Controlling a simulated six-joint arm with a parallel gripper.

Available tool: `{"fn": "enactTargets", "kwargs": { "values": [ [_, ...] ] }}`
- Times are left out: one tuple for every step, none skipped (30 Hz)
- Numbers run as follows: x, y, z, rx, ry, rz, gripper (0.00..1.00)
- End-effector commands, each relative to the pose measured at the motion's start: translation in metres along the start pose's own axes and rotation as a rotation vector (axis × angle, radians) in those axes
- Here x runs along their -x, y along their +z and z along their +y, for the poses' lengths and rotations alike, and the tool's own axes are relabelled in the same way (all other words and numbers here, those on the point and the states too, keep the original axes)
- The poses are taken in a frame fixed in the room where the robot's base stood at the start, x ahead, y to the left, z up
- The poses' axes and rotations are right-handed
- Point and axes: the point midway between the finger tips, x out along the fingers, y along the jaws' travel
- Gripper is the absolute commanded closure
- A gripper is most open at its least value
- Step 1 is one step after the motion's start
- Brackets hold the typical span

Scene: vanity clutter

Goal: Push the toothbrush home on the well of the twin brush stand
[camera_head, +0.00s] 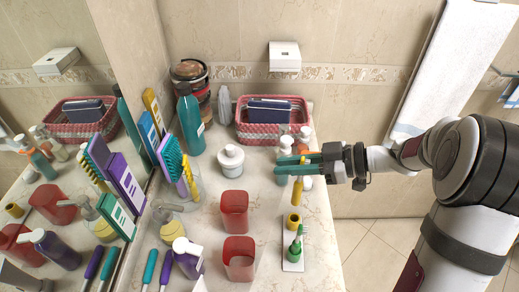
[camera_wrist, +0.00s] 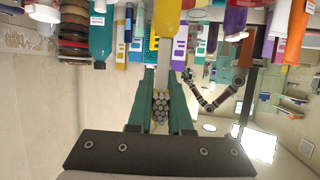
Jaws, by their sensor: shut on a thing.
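My gripper (camera_head: 284,170) has teal fingers and is shut on the yellow toothbrush (camera_head: 298,190). The toothbrush hangs roughly upright with its handle down. In the wrist view its grey bristles (camera_wrist: 160,105) show between the fingers (camera_wrist: 162,112), and its yellow handle (camera_wrist: 167,18) points away from the gripper. The twin brush stand (camera_head: 292,267) is a white strip with a yellow well (camera_head: 293,220) and a green well (camera_head: 294,253). A green toothbrush (camera_head: 300,231) stands in the green well. The yellow handle's lower end appears just above the yellow well; their exact alignment is unclear.
Two red cups (camera_head: 234,201) stand left of the stand. A white jar (camera_head: 231,160), a teal bottle (camera_head: 190,122) and a red basket (camera_head: 271,132) are farther back. Small white bottles (camera_head: 304,138) stand close behind my fingers. The counter's right edge is beside the stand.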

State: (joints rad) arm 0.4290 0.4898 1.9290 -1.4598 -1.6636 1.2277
Motion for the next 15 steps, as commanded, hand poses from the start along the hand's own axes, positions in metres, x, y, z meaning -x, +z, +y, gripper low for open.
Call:
{"fn": "enactTargets", "kwargs": {
  "values": [
    [0.003, 0.004, 0.003, -0.002, 0.004, 0.0, 1.0],
    [0.004, 0.005, 0.004, -0.002, 0.006, 0.0, 1.0],
    [0.004, 0.006, 0.005, -0.002, 0.007, 0.0, 1.0],
    [0.004, 0.006, 0.005, -0.002, 0.006, 0.0, 1.0],
    [0.004, 0.005, 0.005, -0.002, 0.006, 0.0, 1.0],
    [0.004, 0.005, 0.005, -0.001, 0.006, 0.0, 1.0],
    [0.004, 0.005, 0.005, -0.001, 0.006, 0.0, 1.0],
    [0.004, 0.005, 0.005, -0.001, 0.006, 0.0, 1.0],
    [0.004, 0.005, 0.004, -0.001, 0.006, 0.0, 1.0],
    [0.004, 0.005, 0.004, -0.001, 0.006, 0.0, 1.0],
    [0.003, 0.006, 0.004, -0.001, 0.006, 0.0, 1.0],
    [0.003, 0.008, 0.004, -0.001, 0.006, 0.0, 1.0],
    [0.002, 0.01, 0.005, -0.002, 0.006, 0.0, 1.0],
    [0.001, 0.013, 0.005, -0.003, 0.006, 0.0, 1.0],
    [-0.001, 0.017, 0.005, -0.004, 0.005, 0.001, 1.0]
  ]
}}
